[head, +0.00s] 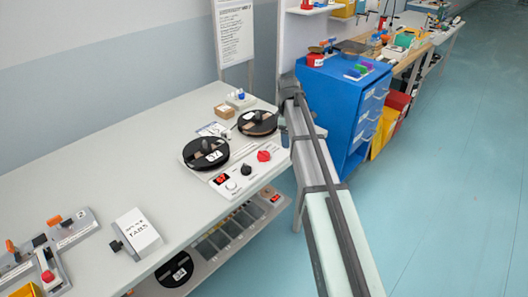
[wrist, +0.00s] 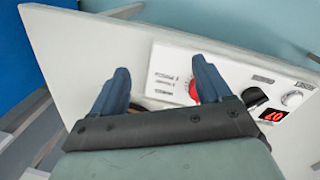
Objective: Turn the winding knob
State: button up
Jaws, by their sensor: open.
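The control panel (head: 246,172) sits at the table's right end, in front of two black reels (head: 205,153) (head: 258,123). It carries a red knob (head: 264,156), a black knob (head: 246,170), a white knob (head: 231,185) and a small red display (head: 221,178). The labels are too small to tell which is the winding knob. In the wrist view my gripper (wrist: 162,82) is open and empty, its blue fingers over the panel end. The red knob (wrist: 193,91) is partly hidden behind the right finger; contact cannot be told. The black knob (wrist: 263,79) and white knob (wrist: 292,98) lie farther right.
A small cardboard box (head: 224,111) and a sign (head: 234,35) stand behind the reels. A white box (head: 138,231) and tool fixtures (head: 68,229) are at the left. A blue cabinet (head: 335,95) stands right of the table. The middle of the table (head: 110,165) is clear.

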aim_at(264, 152)
jog(key=s+a+r+n+y, duration=0.1)
jog(key=s+a+r+n, duration=0.15)
jog(key=a+r, duration=0.6)
jog(key=shift+n+g, duration=0.4)
jog(key=shift+n, duration=0.05)
jog(key=f, duration=0.9)
jog(key=a+f, duration=0.1)
jog(key=f, duration=0.4)
jog(key=shift+w+f, duration=0.3)
jog(key=shift+f, duration=0.05)
jog(key=c, duration=1)
jog(key=shift+c, duration=0.2)
